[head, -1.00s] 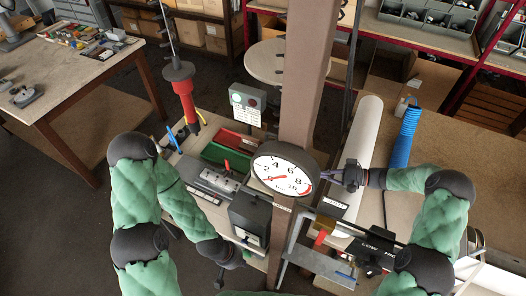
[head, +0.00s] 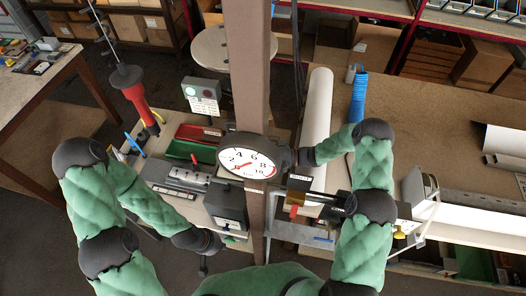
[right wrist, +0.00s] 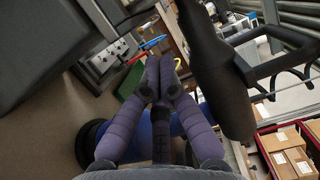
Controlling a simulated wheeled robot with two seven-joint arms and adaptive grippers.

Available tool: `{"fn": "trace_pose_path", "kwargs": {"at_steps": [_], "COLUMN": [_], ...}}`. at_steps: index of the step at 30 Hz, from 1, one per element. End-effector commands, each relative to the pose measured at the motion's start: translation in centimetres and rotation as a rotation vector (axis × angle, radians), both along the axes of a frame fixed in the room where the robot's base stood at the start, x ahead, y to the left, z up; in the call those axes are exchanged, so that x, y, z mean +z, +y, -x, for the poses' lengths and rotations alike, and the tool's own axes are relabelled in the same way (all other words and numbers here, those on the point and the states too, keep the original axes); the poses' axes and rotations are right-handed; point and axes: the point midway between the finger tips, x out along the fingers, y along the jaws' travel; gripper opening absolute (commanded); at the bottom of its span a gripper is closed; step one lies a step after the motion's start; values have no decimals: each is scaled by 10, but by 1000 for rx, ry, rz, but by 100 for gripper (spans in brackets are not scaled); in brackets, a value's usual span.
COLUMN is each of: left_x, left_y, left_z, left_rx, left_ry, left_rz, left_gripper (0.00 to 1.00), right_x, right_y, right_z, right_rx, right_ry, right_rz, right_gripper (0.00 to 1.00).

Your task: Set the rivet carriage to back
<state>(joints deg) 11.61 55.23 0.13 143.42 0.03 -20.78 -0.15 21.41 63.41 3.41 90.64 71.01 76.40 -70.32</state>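I cannot tell for certain which part is the rivet carriage. A grey slotted unit with a red lever (head: 194,160) lies on the bench left of the post, and a small black and brass mechanism with a red tab (head: 299,196) sits right of it; their labels are too small to read. My left gripper (head: 222,241) is low by the dark box, and its fingers are too small to judge. My right gripper is behind the dial in the head view, its fingers hidden; in the right wrist view its purple fingers (right wrist: 163,76) meet at the tips with nothing seen between them.
A brown post (head: 251,75) with a round dial (head: 252,164) stands in the middle. A dark box (head: 228,207), red and green trays (head: 192,145), and a red and black tool (head: 134,95) are left. A white roll (head: 318,110) and blue coil (head: 358,98) lie right.

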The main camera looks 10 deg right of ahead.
Motion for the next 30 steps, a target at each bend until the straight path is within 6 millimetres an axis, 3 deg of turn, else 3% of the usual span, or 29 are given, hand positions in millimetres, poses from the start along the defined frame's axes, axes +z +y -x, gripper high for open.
{"fn": "trace_pose_path", "kwargs": {"at_steps": [6,20,30], "left_x": [6,6,3], "left_y": [0,0,0], "left_z": [0,0,0], "left_rx": [0,0,0], "left_ry": [0,0,0], "left_rz": [0,0,0], "left_gripper": [0,0,0], "right_x": [1,0,0], "right_y": [6,8,27], "right_z": [15,21,65], "right_rx": [-1,0,2], "right_ry": [-1,-1,1], "right_rz": [1,1,0], "right_gripper": [0,0,0]}}
